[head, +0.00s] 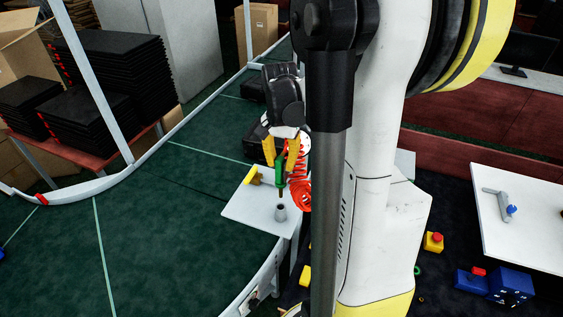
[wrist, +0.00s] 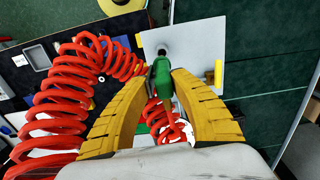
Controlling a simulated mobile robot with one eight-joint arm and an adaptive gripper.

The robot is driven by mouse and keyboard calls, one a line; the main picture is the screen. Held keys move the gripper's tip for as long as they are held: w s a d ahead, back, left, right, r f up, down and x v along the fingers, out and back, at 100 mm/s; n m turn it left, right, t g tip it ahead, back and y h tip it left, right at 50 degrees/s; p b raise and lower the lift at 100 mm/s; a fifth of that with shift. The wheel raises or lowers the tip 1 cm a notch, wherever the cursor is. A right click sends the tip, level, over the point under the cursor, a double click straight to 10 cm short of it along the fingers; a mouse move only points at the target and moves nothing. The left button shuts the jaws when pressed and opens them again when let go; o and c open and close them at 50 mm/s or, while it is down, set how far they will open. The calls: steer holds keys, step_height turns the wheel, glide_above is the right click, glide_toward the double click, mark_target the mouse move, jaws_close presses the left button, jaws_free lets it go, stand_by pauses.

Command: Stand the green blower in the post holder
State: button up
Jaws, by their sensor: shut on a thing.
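My gripper (head: 281,157) has its yellow fingers shut on the green blower (head: 279,175), with its nozzle pointing down. In the wrist view the blower (wrist: 162,78) sits between the two fingertips (wrist: 163,72). A red coiled hose (head: 300,186) hangs beside it and fills the left of the wrist view (wrist: 70,95). The post holder (head: 281,213), a short grey cylinder, stands on a light grey plate (head: 251,215). The nozzle appears above the holder in the head view, with a small gap between them. In the wrist view the nozzle tip overlaps the holder (wrist: 162,48).
A yellow piece (head: 254,176) stands on the plate's left part. The green conveyor (head: 160,220) runs to the left, with dark trays (head: 255,150) behind my gripper. A white table (head: 520,225) with a grey and blue tool (head: 505,205) is at the right.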

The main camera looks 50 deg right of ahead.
mark_target(281, 172)
steer(key=shift+f+b, duration=1.45)
steer(key=shift+f, duration=0.55)
steer(key=shift+f+b, duration=3.55)
steer(key=o, duration=0.9)
step_height(281, 172, up, 12)
steer(key=shift+w+r, duration=0.1)
stand_by(0.3)
